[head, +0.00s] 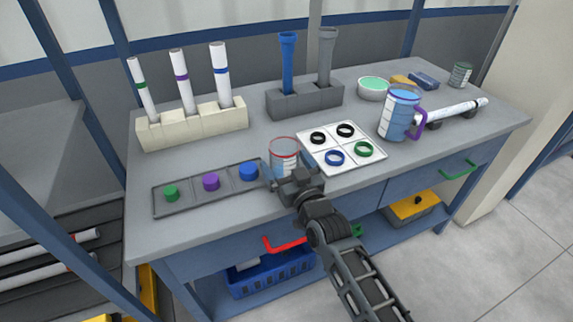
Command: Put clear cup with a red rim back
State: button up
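The clear cup with a red rim (285,153) is upright at the middle of the bench, between the dark tray of coloured caps and the white ring board. My gripper (277,180) is at the near side of the cup and overlaps its lower part in the picture. The cup's base is hidden behind my gripper. The fingertips are small and partly hidden, so I cannot tell whether they are closed on the cup or only beside it.
The dark tray (192,202) holds green, purple and blue caps. The white board (341,167) carries several rings. A cream rack (196,127) and a grey block (306,100) hold upright pipes. A blue jug (398,115) and a small clear cup (460,75) stand right.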

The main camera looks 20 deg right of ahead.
jog(key=shift+r, duration=0.1)
jog(key=shift+r+p, duration=0.3)
jog(key=shift+p, duration=0.1)
jog(key=s+p, duration=0.1)
jog(key=s, duration=1.1)
jog(key=shift+r+p, duration=0.15)
jog(key=shift+p, duration=0.2)
jog(key=s+g, duration=0.1)
jog(key=s, duration=2)
jog(key=s+r+g, duration=0.1)
jog(key=s+r, duration=0.4)
jog(key=s, duration=0.3)
jog(key=s+r+g, duration=0.1)
jog(key=s+r, duration=0.4)
jog(key=s, duration=0.4)
